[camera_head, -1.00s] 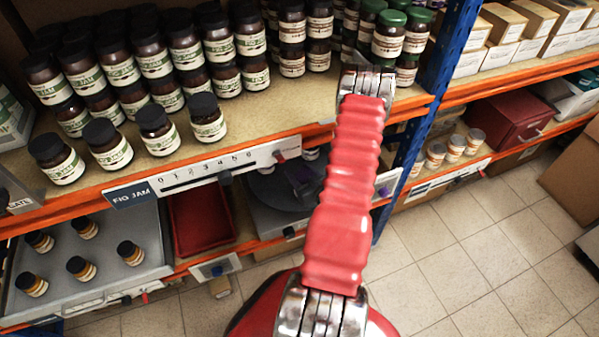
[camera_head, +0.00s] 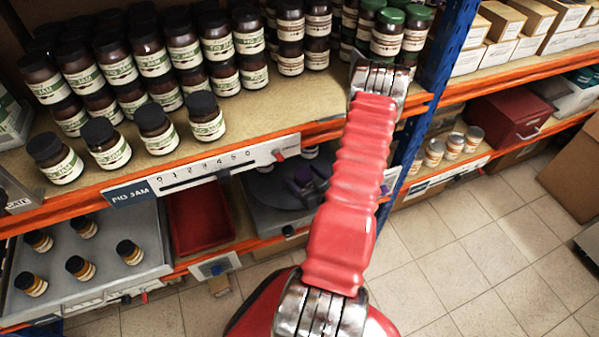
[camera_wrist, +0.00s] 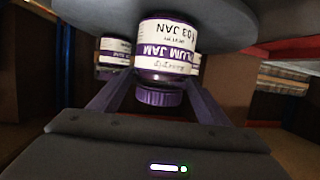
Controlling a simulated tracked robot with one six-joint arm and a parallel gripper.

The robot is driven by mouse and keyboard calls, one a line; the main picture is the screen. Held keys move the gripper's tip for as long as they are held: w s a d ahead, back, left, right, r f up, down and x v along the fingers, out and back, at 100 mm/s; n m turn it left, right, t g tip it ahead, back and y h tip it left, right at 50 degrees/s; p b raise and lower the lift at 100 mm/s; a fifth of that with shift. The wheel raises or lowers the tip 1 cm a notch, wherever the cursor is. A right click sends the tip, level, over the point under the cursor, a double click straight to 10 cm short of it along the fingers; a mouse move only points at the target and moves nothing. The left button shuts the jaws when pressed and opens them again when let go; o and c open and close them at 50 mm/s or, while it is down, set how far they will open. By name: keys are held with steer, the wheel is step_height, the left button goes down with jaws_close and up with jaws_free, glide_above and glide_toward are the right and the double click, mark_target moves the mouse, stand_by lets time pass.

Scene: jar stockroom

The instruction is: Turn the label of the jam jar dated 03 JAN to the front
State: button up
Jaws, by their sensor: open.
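In the wrist view, which is upside down, a plum jam jar (camera_wrist: 165,55) with a purple lid shows a white label reading PLUM JAM and 03 JAN. The label faces my wrist camera, a little to the right of the jar's middle. The jar stands on a round grey disc (camera_wrist: 225,22). My gripper (camera_wrist: 158,88) is open, with one dark purple finger on either side of the jar; whether they touch it cannot be told. In the head view, the grey disc (camera_head: 262,188) is on the lower shelf, partly behind my red arm, with a dark purple shape over it.
A second labelled jar (camera_wrist: 115,50) stands behind, left in the wrist view. In the head view, a red tray (camera_head: 197,215) lies left of the disc, and a blue post (camera_head: 436,85) rises to the right. Dark fig jam jars (camera_head: 155,130) crowd the shelf above.

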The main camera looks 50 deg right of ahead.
steer(key=v, duration=1)
steer(key=shift+s, duration=0.25)
stand_by(0.4)
